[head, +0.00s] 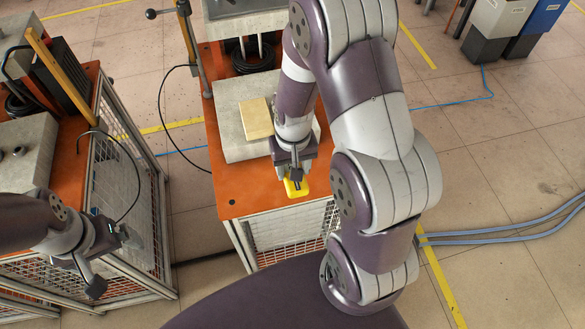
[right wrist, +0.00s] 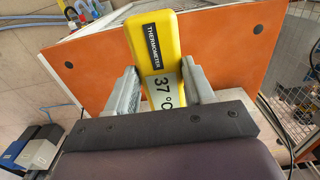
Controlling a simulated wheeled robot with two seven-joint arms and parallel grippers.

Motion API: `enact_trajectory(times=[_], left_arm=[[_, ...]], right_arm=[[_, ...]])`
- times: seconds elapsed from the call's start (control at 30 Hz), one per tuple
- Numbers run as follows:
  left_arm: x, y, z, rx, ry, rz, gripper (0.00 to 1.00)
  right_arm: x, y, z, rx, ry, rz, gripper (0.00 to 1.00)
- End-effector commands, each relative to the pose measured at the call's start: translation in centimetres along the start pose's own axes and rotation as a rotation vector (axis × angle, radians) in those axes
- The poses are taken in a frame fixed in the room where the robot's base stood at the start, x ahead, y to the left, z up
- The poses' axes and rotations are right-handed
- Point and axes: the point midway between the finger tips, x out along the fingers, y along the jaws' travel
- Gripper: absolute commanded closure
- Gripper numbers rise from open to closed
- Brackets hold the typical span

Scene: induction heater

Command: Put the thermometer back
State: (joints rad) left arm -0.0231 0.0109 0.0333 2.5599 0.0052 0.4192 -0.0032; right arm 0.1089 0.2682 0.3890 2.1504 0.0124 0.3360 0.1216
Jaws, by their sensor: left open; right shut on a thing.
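The yellow thermometer (head: 296,186) is at the front right of the orange-topped cart (head: 237,204), under my right gripper (head: 292,172). In the right wrist view the thermometer (right wrist: 153,50) stands between the two grey fingers of my right gripper (right wrist: 156,90), which are shut on it. Its black label reads THERMOMETER and its display shows 37 °C. I cannot tell whether it touches the cart top. My left gripper (head: 110,262) is open and empty, low at the left beside the mesh cage of the other cart.
A grey block (head: 232,112) with a tan wooden piece (head: 256,118) sits on the cart behind the thermometer. The left cart (head: 84,165) holds grey equipment. Bins (head: 500,25) stand at the far right. The cart's front left top is clear.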

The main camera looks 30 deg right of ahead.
Motion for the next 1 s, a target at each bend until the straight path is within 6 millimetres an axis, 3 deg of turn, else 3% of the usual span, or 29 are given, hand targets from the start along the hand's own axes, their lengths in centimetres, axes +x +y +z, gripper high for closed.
enact_trajectory(times=[0.1, 0.2, 0.5, 0.83, 0.87, 0.9, 0.93, 1.0], left_arm=[[-0.4, 0.0, 0.0, 0.000, 0.000, 0.000, 0.00], [-0.4, 0.0, 0.0, 0.000, 0.000, 0.000, 0.00], [-0.9, 0.0, -0.1, 0.000, 0.000, 0.000, 0.00], [-0.6, 0.0, -0.1, 0.000, 0.000, 0.000, 0.00], [-0.6, 0.0, -0.1, 0.000, 0.000, 0.000, 0.00], [-0.6, 0.0, -0.1, 0.000, 0.000, 0.000, 0.00], [-0.6, 0.0, -0.1, 0.000, 0.000, 0.000, 0.00], [-0.6, 0.0, -0.1, 0.000, 0.000, 0.000, 0.00]], right_arm=[[1.2, 0.5, -2.1, 0.002, -0.002, 0.000, 0.83], [1.7, 0.7, -2.9, 0.000, -0.001, 0.000, 0.83], [5.8, 0.8, -3.0, 0.000, -0.001, -0.001, 0.83], [6.3, 0.8, -3.1, 0.001, 0.000, -0.001, 0.83], [6.3, 0.8, -3.0, 0.001, 0.000, -0.001, 0.44], [6.2, 0.8, -3.0, 0.001, 0.000, -0.001, 0.31], [6.2, 0.8, -3.0, 0.001, 0.000, -0.001, 0.22], [6.2, 0.8, -3.0, 0.001, 0.000, -0.001, 0.22]])
